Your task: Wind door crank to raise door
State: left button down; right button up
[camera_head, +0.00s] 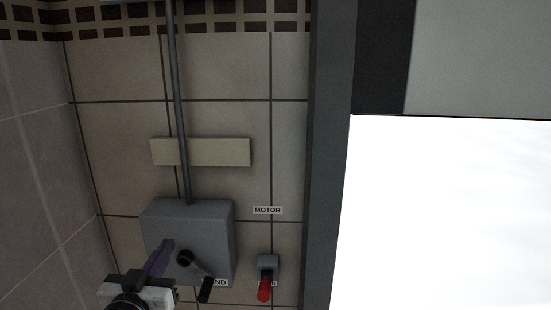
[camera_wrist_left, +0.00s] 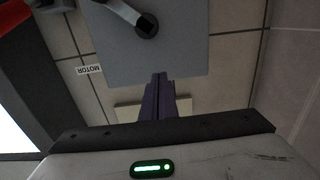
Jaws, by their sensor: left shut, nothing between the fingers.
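A grey crank box (camera_head: 188,232) is fixed to the tiled wall, with a vertical pipe (camera_head: 176,90) running up from its top. The door crank (camera_head: 192,265) has a black hub on the box face and an arm slanting down right to a dark handle. In the left wrist view the shut fingers (camera_wrist_left: 159,82) point toward the box (camera_wrist_left: 185,50), apart from the crank (camera_wrist_left: 143,25). The door (camera_head: 480,60) shows at upper right, with a bright opening below it.
A red-handled lever (camera_head: 265,285) on a small grey box sits right of the crank box, below a MOTOR label (camera_head: 267,210). A beige plate (camera_head: 215,152) is above the box. A dark door frame (camera_head: 325,160) stands on the right. A side wall (camera_head: 35,180) is at left.

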pick_arm(q)
jog(key=s, duration=0.7)
jog(key=shift+s+a, duration=0.2)
jog(key=shift+s, duration=0.1)
